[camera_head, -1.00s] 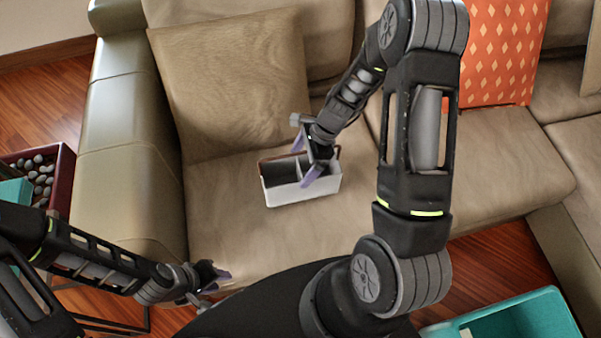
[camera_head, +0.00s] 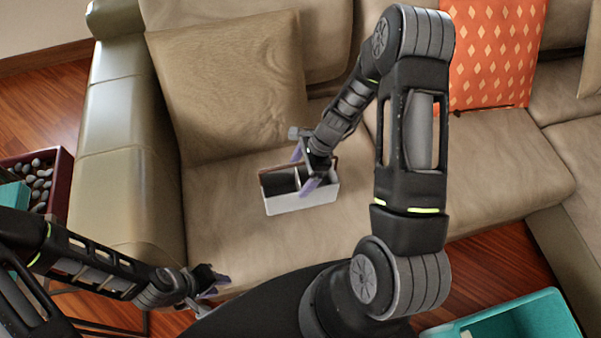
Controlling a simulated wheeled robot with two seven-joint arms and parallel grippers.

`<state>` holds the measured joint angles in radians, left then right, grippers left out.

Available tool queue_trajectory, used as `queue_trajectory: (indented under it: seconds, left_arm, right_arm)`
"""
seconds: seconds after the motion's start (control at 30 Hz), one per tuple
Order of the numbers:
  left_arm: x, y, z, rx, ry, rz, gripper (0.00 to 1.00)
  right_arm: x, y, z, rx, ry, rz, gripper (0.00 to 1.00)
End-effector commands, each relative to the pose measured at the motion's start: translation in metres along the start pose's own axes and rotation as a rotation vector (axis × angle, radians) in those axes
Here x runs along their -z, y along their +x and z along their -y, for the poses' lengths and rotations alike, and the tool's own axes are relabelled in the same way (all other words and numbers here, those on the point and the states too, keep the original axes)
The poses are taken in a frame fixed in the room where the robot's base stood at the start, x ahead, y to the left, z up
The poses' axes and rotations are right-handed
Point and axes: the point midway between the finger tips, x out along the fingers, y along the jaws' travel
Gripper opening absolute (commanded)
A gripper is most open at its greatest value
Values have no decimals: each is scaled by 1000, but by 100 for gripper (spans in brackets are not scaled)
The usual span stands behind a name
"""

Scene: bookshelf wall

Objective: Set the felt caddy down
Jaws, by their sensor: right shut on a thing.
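The felt caddy (camera_head: 303,202) is a light grey, open-topped box with a dark inside, a divider and a brown handle. It is upright at the sofa seat (camera_head: 240,240), in front of the tan cushion. I cannot tell whether its base touches the seat. My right gripper (camera_head: 306,172) is shut on the caddy from above, with purple fingers on either side near its middle; the gripper hides part of the handle. My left gripper (camera_head: 216,283) is empty at the lower left, well apart from the caddy, with its fingers seemingly spread.
A tan cushion (camera_head: 230,85) leans behind the caddy, and the sofa armrest (camera_head: 125,165) is to the left. An orange patterned cushion (camera_head: 495,50) stands at right. A teal bin (camera_head: 480,322) is at lower right. A dark red box of stones (camera_head: 60,190) is at left.

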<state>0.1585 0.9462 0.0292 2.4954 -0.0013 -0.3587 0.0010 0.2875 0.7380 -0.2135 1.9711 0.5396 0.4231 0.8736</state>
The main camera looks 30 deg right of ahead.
Motion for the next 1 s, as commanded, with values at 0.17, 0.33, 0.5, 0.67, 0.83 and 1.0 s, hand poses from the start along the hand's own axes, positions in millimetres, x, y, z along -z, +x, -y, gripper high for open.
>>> queue_trajectory:
  seconds: [0.17,0.33,0.5,0.67,0.83,1.0]
  left_arm:
    - [0,1,0,0,0,0,32]
    - [0,1,0,0,0,0,32]
    - [0,-2,-1,0,0,0,32]
    - [0,-3,-1,0,0,0,32]
    - [0,-6,-2,0,0,0,32]
    - [0,-9,-3,0,0,0,32]
  right_arm:
    - [0,1,0,0,0,0,100]
    - [0,1,0,0,0,0,100]
    - [-1,-4,0,1,0,0,100]
    - [-1,-24,1,3,-1,-1,100]
    - [-2,-58,2,5,-1,0,100]
    - [-1,-93,1,4,-1,-1,100]
